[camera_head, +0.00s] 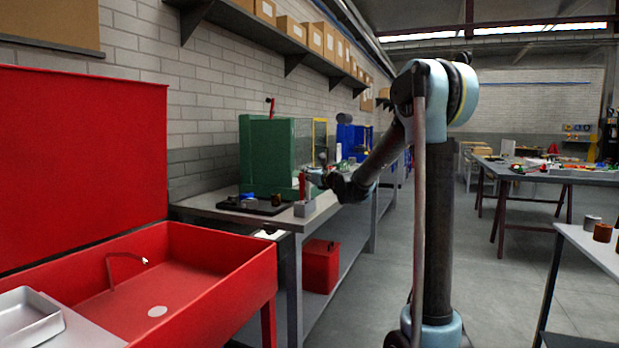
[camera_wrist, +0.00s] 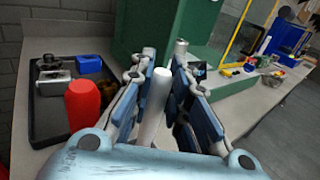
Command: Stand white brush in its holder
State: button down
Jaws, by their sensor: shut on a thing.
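My gripper (camera_wrist: 163,82) is shut on the white brush (camera_wrist: 155,100), a plain pale stick showing between the blue finger pads in the wrist view. The brush's lower end is hidden by my gripper's body. In the head view my gripper (camera_head: 318,178) hangs above the near end of the grey workbench. A small light-grey box, likely the holder (camera_head: 304,209), stands on the bench just below it. A red upright piece (camera_head: 301,186) rises at this box. A red rounded piece (camera_wrist: 83,104) also shows left of my fingers in the wrist view. Whether the brush touches the holder cannot be told.
A black tray (camera_wrist: 45,120) with a blue block (camera_wrist: 89,64) and metal parts lies left of my gripper. A green machine housing (camera_head: 270,152) stands behind. A red sink (camera_head: 215,262) is in front, left of the workbench (camera_head: 225,213).

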jog(key=c, duration=1.5)
grip_release()
jog(key=shift+c, duration=0.2)
jog(key=v, duration=1.2)
jog(key=s+d+f+n+g+h, duration=0.1)
jog(key=s+d+f+n+g, duration=0.1)
jog(key=s+f+n+g, duration=0.55)
jog(key=s+d+f+n+t, duration=0.1)
jog(key=s+f+n, duration=0.4)
jog(key=s+n, duration=0.65)
jog(key=s+d+f+n+g+h, duration=0.3)
jog(key=s+d+f, duration=0.5)
jog(key=s, duration=0.4)
jog(key=s+d+f+n+g+h, duration=0.3)
jog(key=s+d+f+n+h, duration=0.3)
jog(key=s+d+f, duration=0.3)
jog(key=s+d+n, duration=0.1)
jog(key=s, duration=0.2)
jog(key=shift+d+f, duration=0.15)
jog(key=shift+f, duration=0.2)
